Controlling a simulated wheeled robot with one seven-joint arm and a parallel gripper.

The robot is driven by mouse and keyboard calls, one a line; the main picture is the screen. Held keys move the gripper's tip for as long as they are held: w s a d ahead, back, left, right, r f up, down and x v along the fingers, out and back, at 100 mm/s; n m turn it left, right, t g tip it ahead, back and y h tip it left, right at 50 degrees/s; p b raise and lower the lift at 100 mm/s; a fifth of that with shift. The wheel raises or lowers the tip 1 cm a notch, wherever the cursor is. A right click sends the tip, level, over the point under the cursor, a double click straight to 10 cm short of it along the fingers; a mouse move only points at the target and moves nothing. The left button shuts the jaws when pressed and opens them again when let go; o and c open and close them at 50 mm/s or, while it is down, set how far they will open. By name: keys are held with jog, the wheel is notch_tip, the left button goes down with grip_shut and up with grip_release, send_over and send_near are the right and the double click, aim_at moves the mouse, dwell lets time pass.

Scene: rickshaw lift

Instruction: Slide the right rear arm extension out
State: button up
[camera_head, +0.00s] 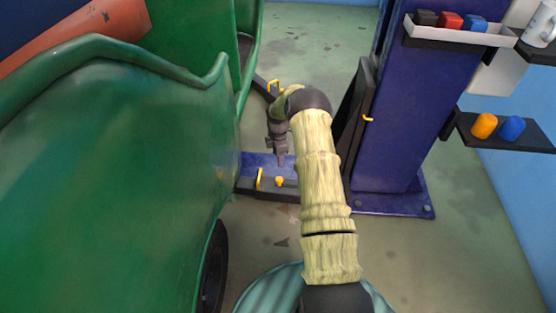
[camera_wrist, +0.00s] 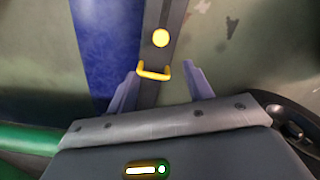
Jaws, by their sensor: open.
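A low lift arm (camera_head: 250,160) runs left from the foot of the blue column, with a blue part and a dark extension bar (camera_wrist: 150,55) side by side. The extension carries a yellow handle (camera_head: 260,179) and a round yellow knob (camera_head: 280,181). My gripper (camera_head: 281,163) points down over this arm, near the handle and knob. In the wrist view the fingers are open, and the yellow handle (camera_wrist: 154,73) shows between the fingertips with the knob (camera_wrist: 160,38) just beyond. I see no finger touching the handle; the height gap is unclear.
A green rickshaw body (camera_head: 110,180) fills the left, close to the arm. The blue column (camera_head: 400,100) stands right, with a tray (camera_head: 450,36) and shelf (camera_head: 500,135). A farther dark lift arm has another yellow handle (camera_head: 273,86). Floor is clear at lower right.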

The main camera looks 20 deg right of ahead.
notch_tip(320, 180, up, 3)
jog(key=shift+p, duration=0.35)
